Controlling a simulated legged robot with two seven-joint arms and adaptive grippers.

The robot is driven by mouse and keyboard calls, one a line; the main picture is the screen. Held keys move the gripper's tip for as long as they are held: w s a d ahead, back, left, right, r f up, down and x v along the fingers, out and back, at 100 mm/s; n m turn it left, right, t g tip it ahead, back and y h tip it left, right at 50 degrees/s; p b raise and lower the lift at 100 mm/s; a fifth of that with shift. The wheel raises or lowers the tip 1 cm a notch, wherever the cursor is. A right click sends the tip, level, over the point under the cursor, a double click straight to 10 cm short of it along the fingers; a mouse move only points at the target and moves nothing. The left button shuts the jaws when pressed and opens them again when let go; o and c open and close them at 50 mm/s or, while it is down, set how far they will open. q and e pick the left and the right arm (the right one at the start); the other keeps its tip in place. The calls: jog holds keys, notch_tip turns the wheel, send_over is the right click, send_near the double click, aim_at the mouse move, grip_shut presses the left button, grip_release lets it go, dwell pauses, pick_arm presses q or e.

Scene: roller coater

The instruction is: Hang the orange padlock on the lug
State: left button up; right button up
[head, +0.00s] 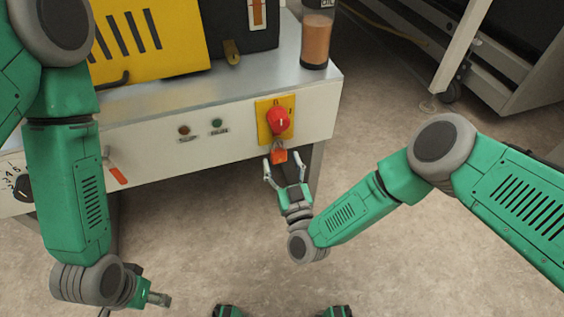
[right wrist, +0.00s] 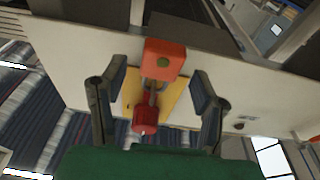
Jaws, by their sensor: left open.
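The orange padlock (head: 280,156) hangs body-down just below the red rotary switch (head: 279,121) on its yellow plate (head: 263,119). In the right wrist view, the padlock (right wrist: 165,58) has its grey shackle running toward the red knob (right wrist: 146,115), at the lug. The lug itself is too small to make out. My right gripper (head: 284,162) is open, its fingers spread on either side of the padlock with gaps visible in the right wrist view. My left gripper (head: 157,299) is open and empty at lower left, away from the machine.
The white machine front (head: 200,152) carries small indicator buttons (head: 217,124) and an orange-handled lever (head: 117,173). A container of orange liquid (head: 316,40) stands on the top's right corner. A wheeled grey cabinet (head: 505,65) is at the right. Bare floor lies in front.

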jog(key=shift+s, duration=0.1)
jog(key=v, duration=1.1)
jog(key=shift+s+f, duration=0.15)
jog(key=shift+s, duration=0.2)
jog(key=shift+d, duration=0.1)
jog(key=s+d+f+n+g, duration=0.2)
jog(key=s+d+f+g, duration=0.4)
jog(key=g, duration=0.5)
jog(key=s+d+r+m+g+h, duration=0.1)
jog(key=s+d+m+g+h, duration=0.2)
jog(key=s+d, duration=0.5)
jog(key=s+d+r+m+g+h, duration=0.1)
jog(key=s+d+m+g+h, duration=0.25)
jog(key=d, duration=0.75)
notch_tip(320, 180, up, 15)
jog(key=s+n+g+p, duration=0.1)
jog(key=s+p, duration=0.1)
jog(key=p, duration=1.2)
jog(key=shift+s+f+n, duration=0.2)
jog(key=shift+s+n, duration=0.05)
jog(key=shift+n, duration=0.1)
